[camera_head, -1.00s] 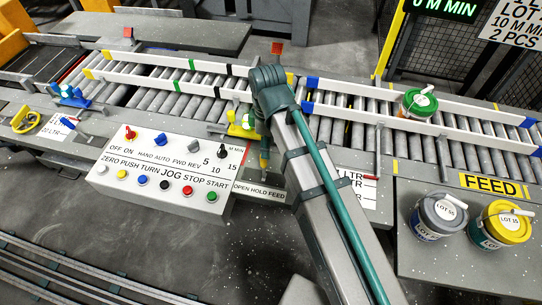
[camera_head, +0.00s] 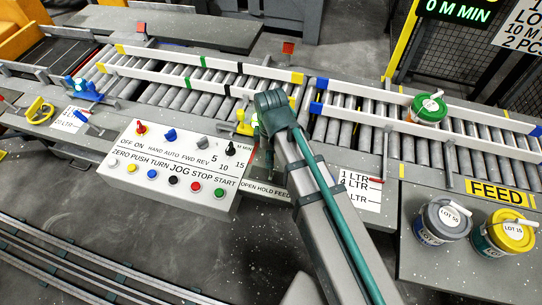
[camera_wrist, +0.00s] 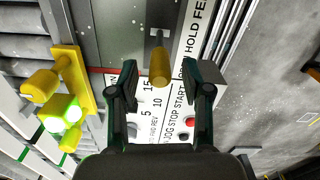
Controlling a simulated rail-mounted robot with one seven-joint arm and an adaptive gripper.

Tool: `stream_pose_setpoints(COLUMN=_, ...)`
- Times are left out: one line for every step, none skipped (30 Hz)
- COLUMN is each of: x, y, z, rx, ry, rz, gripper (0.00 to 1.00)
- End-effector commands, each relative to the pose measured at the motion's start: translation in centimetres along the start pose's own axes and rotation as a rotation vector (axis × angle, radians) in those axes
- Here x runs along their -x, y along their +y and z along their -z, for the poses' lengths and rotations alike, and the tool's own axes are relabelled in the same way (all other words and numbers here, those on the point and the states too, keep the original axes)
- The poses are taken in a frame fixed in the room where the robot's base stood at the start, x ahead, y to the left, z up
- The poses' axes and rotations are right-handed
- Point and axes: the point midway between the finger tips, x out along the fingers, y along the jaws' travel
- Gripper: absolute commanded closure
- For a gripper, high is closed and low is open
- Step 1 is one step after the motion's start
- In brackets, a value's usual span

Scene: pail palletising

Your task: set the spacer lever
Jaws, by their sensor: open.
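A lever with a yellow grip (camera_wrist: 160,65) stands on a grey slotted plate beside the OPEN HOLD FEED label, which also shows in the head view (camera_head: 266,190). My gripper (camera_wrist: 160,82) is open, with one finger on each side of the yellow grip. I cannot tell whether either finger touches it. In the head view my arm largely hides this lever and the gripper. A blue-handled lever (camera_head: 88,121) sits by a litre label at the left, and a red-tipped lever (camera_head: 375,181) by another at the right. No label names the spacer lever.
The control console (camera_head: 172,168) with knobs and buttons lies left of my arm. A yellow fitting (camera_wrist: 62,95) stands close to the gripper's left. A green-lidded pail (camera_head: 429,108) is on the roller conveyor; two pails (camera_head: 443,222) (camera_head: 505,235) stand on the FEED table.

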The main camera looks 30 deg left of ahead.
Motion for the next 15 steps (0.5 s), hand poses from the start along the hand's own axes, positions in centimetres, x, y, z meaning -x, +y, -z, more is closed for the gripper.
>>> stream_pose_setpoints(x=-0.4, y=0.0, z=0.0, rx=0.000, ry=-0.001, rz=0.002, gripper=0.51)
stream_pose_setpoints(x=-0.7, y=0.0, z=0.0, rx=0.000, ry=-0.001, rz=0.002, gripper=0.51)
stream_pose_setpoints(x=-1.0, y=0.0, z=0.0, rx=0.000, ry=-0.001, rz=0.001, gripper=0.51)
stream_pose_setpoints(x=-1.2, y=0.0, z=0.0, rx=0.000, ry=0.000, rz=0.001, gripper=0.51)
stream_pose_setpoints(x=-1.4, y=0.0, z=0.0, rx=0.000, ry=-0.001, rz=0.001, gripper=0.51)
stream_pose_setpoints(x=-1.6, y=0.0, z=0.0, rx=0.000, ry=-0.001, rz=0.001, gripper=0.51)
stream_pose_setpoints(x=-1.7, y=0.0, z=0.0, rx=0.000, ry=-0.001, rz=0.001, gripper=0.51)
stream_pose_setpoints(x=-1.8, y=0.0, z=0.0, rx=0.000, ry=0.000, rz=0.001, gripper=0.51)
stream_pose_setpoints(x=-1.9, y=0.0, z=0.0, rx=0.000, ry=0.000, rz=0.001, gripper=0.51)
stream_pose_setpoints(x=-2.0, y=0.0, z=0.0, rx=0.000, ry=0.000, rz=0.001, gripper=0.51)
stream_pose_setpoints(x=-2.0, y=0.0, z=0.0, rx=0.000, ry=0.000, rz=0.000, gripper=0.51)
stream_pose_setpoints(x=-2.0, y=0.0, z=0.0, rx=0.000, ry=0.000, rz=0.000, gripper=0.51)
stream_pose_setpoints(x=-2.0, y=0.0, z=0.0, rx=0.000, ry=0.000, rz=0.000, gripper=0.51)
stream_pose_setpoints(x=-2.0, y=0.0, z=0.0, rx=0.000, ry=0.000, rz=0.000, gripper=0.51)
stream_pose_setpoints(x=-2.0, y=0.0, z=0.0, rx=0.000, ry=0.000, rz=0.000, gripper=0.51)
